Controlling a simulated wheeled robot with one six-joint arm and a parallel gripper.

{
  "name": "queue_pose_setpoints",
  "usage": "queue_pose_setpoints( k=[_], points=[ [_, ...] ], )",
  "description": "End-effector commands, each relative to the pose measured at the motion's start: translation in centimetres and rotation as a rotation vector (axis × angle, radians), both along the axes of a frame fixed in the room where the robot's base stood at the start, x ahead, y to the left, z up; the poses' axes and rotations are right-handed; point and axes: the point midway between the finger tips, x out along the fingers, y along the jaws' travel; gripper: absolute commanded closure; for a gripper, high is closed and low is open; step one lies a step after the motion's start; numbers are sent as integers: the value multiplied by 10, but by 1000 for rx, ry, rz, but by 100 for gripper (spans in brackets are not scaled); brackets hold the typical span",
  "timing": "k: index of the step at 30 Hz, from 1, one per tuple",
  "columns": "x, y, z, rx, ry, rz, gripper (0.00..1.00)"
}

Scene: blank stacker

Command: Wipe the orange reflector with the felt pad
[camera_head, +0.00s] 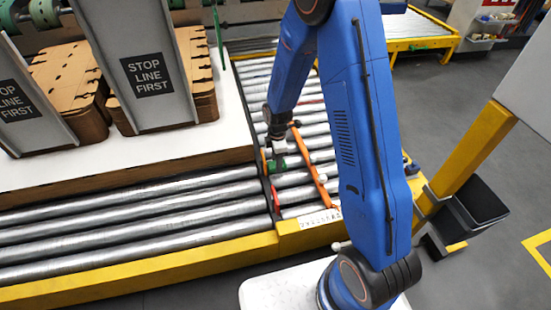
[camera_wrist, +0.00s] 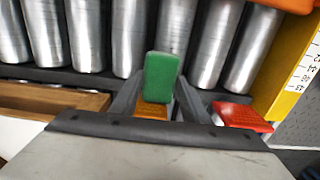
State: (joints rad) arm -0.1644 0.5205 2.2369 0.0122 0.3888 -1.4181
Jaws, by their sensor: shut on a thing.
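My gripper (camera_head: 277,158) is shut on a green felt pad (camera_wrist: 165,75), which shows between the two dark fingers in the wrist view. The pad also shows in the head view as a green spot (camera_head: 279,164) by the dark rail beside the rollers. The orange reflector (camera_wrist: 152,111) lies just below the pad in the wrist view, partly hidden by it and the fingers. In the head view it is a thin orange strip (camera_head: 264,160) left of the pad. I cannot tell whether pad and reflector touch.
A red reflector (camera_wrist: 240,117) sits along the same dark rail, right of my gripper in the wrist view. An orange bar (camera_head: 315,168) crosses the rollers (camera_head: 120,222) close on the right. A white-topped table (camera_head: 190,146) with stacked brown blanks stands left.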

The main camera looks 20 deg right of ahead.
Motion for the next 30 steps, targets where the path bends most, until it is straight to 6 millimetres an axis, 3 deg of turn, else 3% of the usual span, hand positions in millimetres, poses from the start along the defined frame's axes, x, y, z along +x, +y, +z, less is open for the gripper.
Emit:
queue_pose_setpoints(
  k=[8, 30],
  points=[
    [-8, -1, 0, 0, -1, -1, 81],
    [31, 1, 0, 0, -2, -1, 81]
  ],
)
